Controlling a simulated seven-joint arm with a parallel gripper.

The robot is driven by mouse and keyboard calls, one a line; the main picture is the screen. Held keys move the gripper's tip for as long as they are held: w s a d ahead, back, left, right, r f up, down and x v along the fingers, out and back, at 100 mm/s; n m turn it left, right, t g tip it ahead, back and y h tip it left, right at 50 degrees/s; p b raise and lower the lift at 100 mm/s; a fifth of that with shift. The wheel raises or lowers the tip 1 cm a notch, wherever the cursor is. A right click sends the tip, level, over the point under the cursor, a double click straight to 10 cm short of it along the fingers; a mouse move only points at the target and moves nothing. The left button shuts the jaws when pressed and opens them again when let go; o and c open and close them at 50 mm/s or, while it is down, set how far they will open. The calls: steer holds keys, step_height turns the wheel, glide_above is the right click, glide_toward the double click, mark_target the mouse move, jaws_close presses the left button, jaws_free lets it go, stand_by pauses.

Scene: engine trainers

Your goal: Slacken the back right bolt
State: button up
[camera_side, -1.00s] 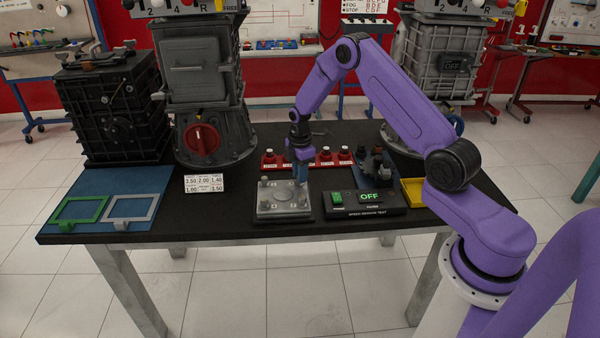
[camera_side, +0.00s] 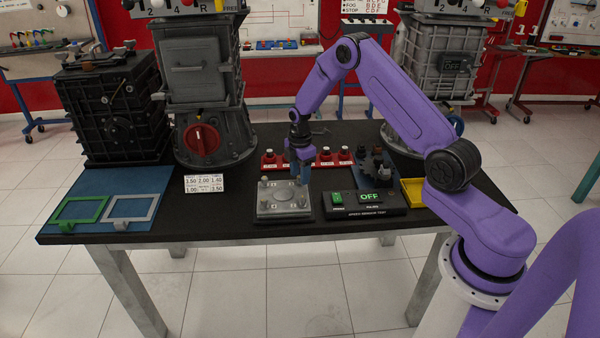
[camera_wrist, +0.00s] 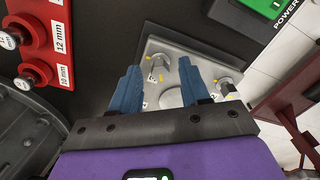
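The grey bolt plate (camera_side: 284,213) lies on the table in the side view. It also shows in the wrist view (camera_wrist: 203,64), with numbered labels and yellow marks. The back right bolt (camera_wrist: 157,66) appears in the wrist view between my finger lines. My gripper (camera_side: 299,178) is over the plate's back right corner, fingers pointing down; in the wrist view its two blue fingers (camera_wrist: 158,73) are apart with nothing held. The fingers look above the bolt, and contact is not visible. The front right bolt (camera_wrist: 229,87) stands beside the right finger. In the side view my gripper hides the back right bolt.
Red socket holders (camera_side: 325,158) stand just behind the plate. The speed sensor test box (camera_side: 368,203), reading OFF, is close on the right. A yellow tray (camera_side: 412,192) lies beyond it. A number card (camera_side: 204,184) and blue mat (camera_side: 150,190) are to the left.

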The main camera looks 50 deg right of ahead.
steer(key=shift+r, duration=0.15)
step_height(320, 180, up, 17)
stand_by(0.5)
steer(key=shift+r, duration=0.1)
steer(key=s+a+r+m, duration=0.1)
steer(key=s+a+r, duration=0.1)
steer(key=s+a, duration=0.6)
steer(key=s+a+r, duration=0.3)
steer(key=s+a, duration=0.3)
steer(key=a, duration=0.3)
steer(key=s+m, duration=0.1)
steer(key=s, duration=2.3)
steer(key=shift+s+a+f+m, duration=0.25)
steer(key=shift+a+f+m, duration=0.1)
steer(key=shift+f, duration=0.1)
